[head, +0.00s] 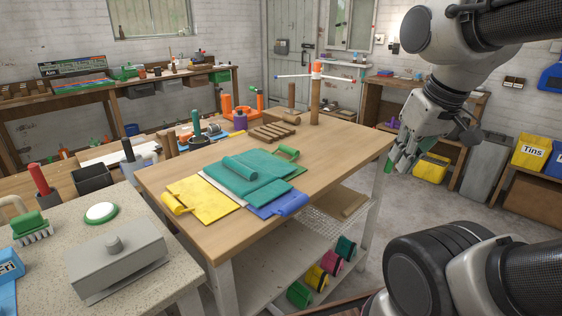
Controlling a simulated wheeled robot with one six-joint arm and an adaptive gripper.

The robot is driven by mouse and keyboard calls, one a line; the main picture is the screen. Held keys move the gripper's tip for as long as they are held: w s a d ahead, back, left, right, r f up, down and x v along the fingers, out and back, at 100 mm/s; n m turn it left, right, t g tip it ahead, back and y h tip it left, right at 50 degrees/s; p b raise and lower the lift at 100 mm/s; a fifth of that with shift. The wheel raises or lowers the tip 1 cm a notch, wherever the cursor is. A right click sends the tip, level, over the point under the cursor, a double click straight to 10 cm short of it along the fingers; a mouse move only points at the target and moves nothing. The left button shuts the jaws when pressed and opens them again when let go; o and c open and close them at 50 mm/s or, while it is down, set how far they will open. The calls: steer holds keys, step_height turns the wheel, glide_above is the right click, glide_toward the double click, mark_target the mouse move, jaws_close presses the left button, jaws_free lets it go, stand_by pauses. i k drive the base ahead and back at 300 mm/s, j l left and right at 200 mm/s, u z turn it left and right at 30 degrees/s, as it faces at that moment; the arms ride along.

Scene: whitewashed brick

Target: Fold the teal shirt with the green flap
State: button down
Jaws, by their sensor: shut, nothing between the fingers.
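The teal shirt (262,190) lies on the wooden table, spread over a set of coloured flaps. A yellow flap (205,198) lies flat at the left and a blue flap (277,206) at the near side. My gripper (393,166) is shut and empty, pointing down beyond the table's right edge, apart from the shirt.
The table (335,155) is bare to the right of the shirt. A grey box (115,262) sits on the near left counter. Coloured bins (328,262) are on the lower shelf.

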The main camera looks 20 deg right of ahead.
mark_target(287, 150)
steer(key=i+l+u, duration=0.1)
steer(key=i+l, duration=0.25)
steer(key=i+l+u, duration=0.15)
steer(key=i+l, duration=0.15)
steer(key=l, duration=0.2)
